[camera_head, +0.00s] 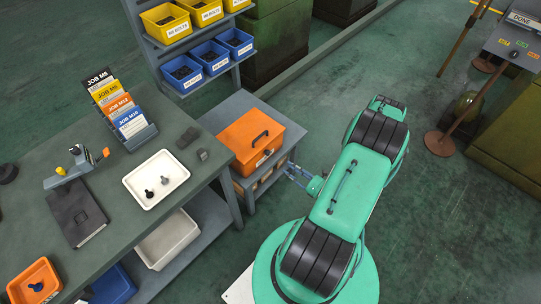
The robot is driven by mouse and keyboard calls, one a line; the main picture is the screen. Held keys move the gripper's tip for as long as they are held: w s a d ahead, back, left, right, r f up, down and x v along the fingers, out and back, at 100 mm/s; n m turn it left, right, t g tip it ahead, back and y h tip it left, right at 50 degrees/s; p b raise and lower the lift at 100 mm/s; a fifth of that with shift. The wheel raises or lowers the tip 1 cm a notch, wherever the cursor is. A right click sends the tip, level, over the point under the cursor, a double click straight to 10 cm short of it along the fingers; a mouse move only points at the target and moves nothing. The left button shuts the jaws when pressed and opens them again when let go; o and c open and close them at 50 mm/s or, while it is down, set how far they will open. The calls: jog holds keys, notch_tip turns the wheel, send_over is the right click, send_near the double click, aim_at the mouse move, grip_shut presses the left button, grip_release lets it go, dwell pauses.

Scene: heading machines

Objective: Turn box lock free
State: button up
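An orange box (263,130) with a dark handle on its lid sits shut on a low grey stand (222,113), right of the workbench. A pale label is on its front side. My teal arm reaches in from the right. My gripper (293,174) is low, just right of the box's front right corner, at the side of the stand. Its grey fingers are small here, and I cannot tell whether they are open, shut or touching anything.
A rack (153,52) with yellow and blue bins stands behind.

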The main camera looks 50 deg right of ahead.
aim_at(269, 154)
jog(key=shift+w+a+b, duration=0.2)
jog(key=shift+w+b, duration=0.1)
jog(key=shift+w, duration=3.05)
jog(key=shift+w+a+b, duration=0.15)
jog(key=shift+w+b, duration=0.15)
jog(key=shift+w, duration=3)
grip_shut()
